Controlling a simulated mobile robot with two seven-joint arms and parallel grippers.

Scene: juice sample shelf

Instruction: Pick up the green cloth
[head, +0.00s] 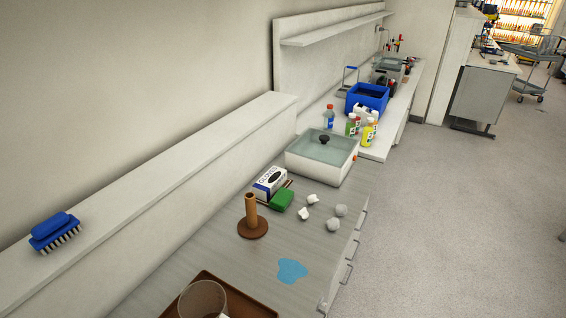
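The green cloth (282,200) lies as a small folded block on the grey bench top (210,245). It sits in front of a white and blue glove box (270,182) and behind a brown cylinder on a round base (252,218). Neither of my grippers shows in the head view.
A blue puddle-like patch (292,271) lies near the front edge. Several whitish lumps (333,224) lie right of the cloth. A lidded white basin (322,156) stands behind. A brown tray (245,303) with a clear vessel (203,299) is nearest. A blue brush (54,230) rests on the ledge.

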